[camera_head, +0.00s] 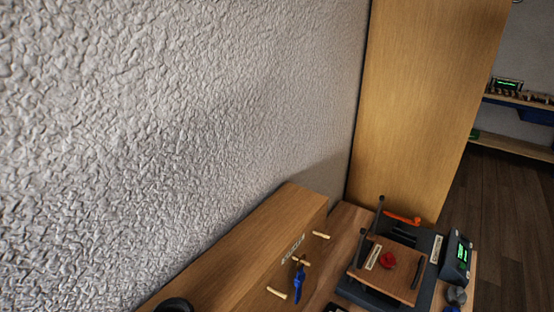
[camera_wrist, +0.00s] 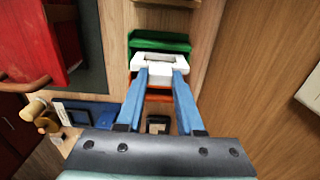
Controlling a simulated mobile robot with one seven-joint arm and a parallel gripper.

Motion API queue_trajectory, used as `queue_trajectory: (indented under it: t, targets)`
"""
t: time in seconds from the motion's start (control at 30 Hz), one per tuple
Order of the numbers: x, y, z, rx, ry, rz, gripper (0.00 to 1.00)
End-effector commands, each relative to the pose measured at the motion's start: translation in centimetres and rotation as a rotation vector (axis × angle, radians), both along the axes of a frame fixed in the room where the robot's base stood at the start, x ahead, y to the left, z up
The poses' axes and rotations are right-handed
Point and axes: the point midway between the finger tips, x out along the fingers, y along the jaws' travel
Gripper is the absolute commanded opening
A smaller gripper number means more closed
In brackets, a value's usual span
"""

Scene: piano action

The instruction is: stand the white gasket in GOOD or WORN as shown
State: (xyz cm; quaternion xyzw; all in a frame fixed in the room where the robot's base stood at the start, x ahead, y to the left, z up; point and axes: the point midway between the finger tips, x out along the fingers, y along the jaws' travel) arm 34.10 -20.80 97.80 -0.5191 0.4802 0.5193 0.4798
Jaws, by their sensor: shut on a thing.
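The white gasket (camera_wrist: 160,71) is a squarish frame with an opening, seen in the wrist view. My gripper (camera_wrist: 160,77) has blue fingers that are shut on its two sides. A green holder (camera_wrist: 160,39) lies just beyond the gasket, and an orange piece (camera_wrist: 158,95) shows below it between the fingers. The gasket overlaps the space between green and orange; I cannot tell whether it touches either. No GOOD or WORN lettering is readable. My gripper does not show in the head view.
In the wrist view, a red cabinet-like block (camera_wrist: 30,45) stands left and a wooden panel (camera_wrist: 265,60) right. In the head view, a device with a green display (camera_head: 459,256) stands beside a wooden plate with a red knob (camera_head: 388,260). A blue item (camera_head: 299,286) hangs near wooden pegs.

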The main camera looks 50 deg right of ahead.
Motion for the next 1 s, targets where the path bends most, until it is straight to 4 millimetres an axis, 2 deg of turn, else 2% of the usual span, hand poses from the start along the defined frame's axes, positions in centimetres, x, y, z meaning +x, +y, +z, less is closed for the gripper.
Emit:
queue_trajectory:
  t: [0.57, 1.0]
  targets:
    - [0.0, 0.0, -0.2, 0.000, 0.000, 0.000, 0.00]
    - [0.0, 0.0, -1.2, 0.000, 0.000, 0.000, 0.00]
